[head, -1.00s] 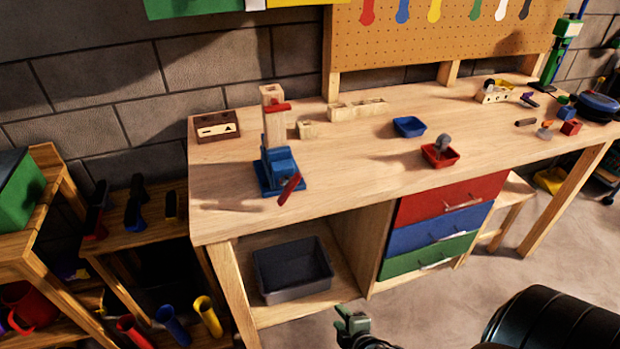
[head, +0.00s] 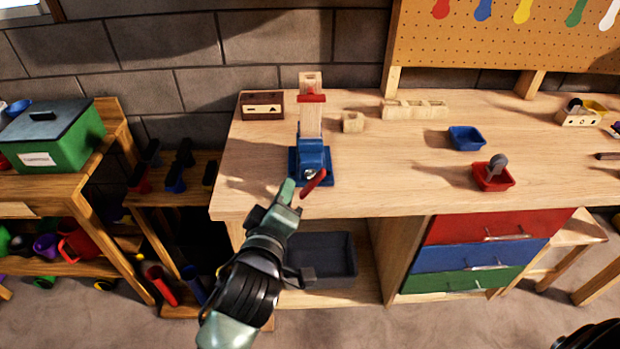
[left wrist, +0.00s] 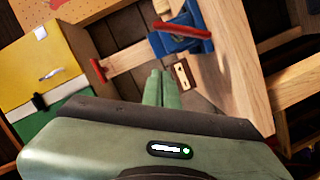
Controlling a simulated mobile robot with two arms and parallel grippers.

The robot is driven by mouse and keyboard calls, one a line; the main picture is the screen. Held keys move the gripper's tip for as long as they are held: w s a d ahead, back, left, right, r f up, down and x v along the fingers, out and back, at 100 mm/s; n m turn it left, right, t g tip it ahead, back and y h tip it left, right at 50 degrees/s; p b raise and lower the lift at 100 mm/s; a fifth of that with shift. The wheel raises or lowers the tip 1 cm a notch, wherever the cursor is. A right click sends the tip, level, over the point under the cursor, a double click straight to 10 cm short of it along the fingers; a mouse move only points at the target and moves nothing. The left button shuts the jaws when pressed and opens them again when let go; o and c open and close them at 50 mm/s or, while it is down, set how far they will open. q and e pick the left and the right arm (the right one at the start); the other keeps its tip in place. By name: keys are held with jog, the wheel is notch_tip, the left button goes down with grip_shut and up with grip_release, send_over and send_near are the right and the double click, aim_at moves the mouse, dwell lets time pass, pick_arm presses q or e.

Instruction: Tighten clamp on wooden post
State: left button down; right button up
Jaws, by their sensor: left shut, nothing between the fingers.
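A blue clamp (head: 312,155) with a blue base stands near the front left of the workbench, around the lower part of an upright wooden post (head: 310,118). A red piece (head: 312,97) sits near the top of the post. My left gripper (head: 287,190) is shut and empty, its tips just left of the handle; I cannot tell whether they touch it. In the left wrist view the shut fingers (left wrist: 160,88) point toward the blue clamp (left wrist: 182,35) and its red handle (left wrist: 180,30). My right gripper is not in view.
The workbench (head: 380,180) also holds a brown box (head: 262,105), wooden blocks (head: 413,110), a blue tray (head: 466,138) and a red tray (head: 494,178). A dark bin (head: 322,262) sits below. A shelf with a green box (head: 60,137) stands left.

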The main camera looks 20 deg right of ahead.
aim_at(309, 182)
pick_arm(q)
jog(key=shift+w+d+f+p, duration=0.2)
jog(key=shift+w+d+f, duration=0.4)
jog(key=shift+d, duration=0.4)
jog(key=shift+w+d+f+p, duration=0.2)
jog(key=shift+w+d+f, duration=0.25)
jog(key=shift+w+d, duration=0.45)
jog(key=shift+w+d+f+p, duration=0.2)
jog(key=shift+w+d+f, duration=0.35)
jog(key=shift+d, duration=0.55)
jog(key=shift+r, duration=0.1)
